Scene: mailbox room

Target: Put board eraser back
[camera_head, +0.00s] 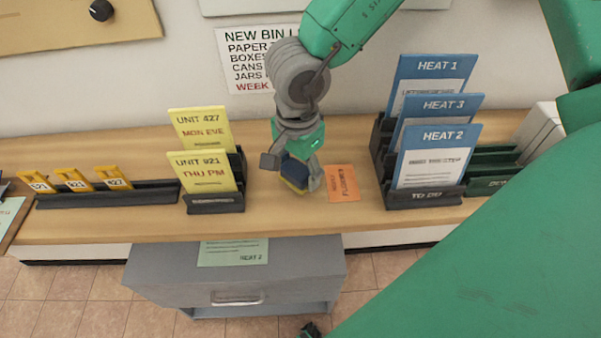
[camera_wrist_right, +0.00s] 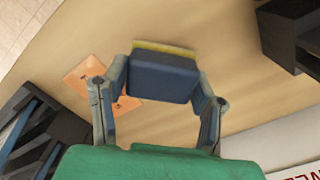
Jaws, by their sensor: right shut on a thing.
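The board eraser (camera_head: 295,169) is a dark blue block with a yellow layer. My right gripper (camera_head: 293,174) is shut on it, over the wooden counter between the yellow cards and an orange card. In the right wrist view the eraser (camera_wrist_right: 163,77) sits between the two fingers of my right gripper (camera_wrist_right: 162,84), its yellow edge facing away from the palm. I cannot tell whether the eraser touches the counter.
The orange card (camera_head: 343,183) lies right of the eraser. Black holders carry yellow cards (camera_head: 203,172) at left and blue HEAT cards (camera_head: 437,157) at right. A low black rail (camera_head: 110,194) holds small yellow tags. A grey cabinet (camera_head: 240,272) stands in front.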

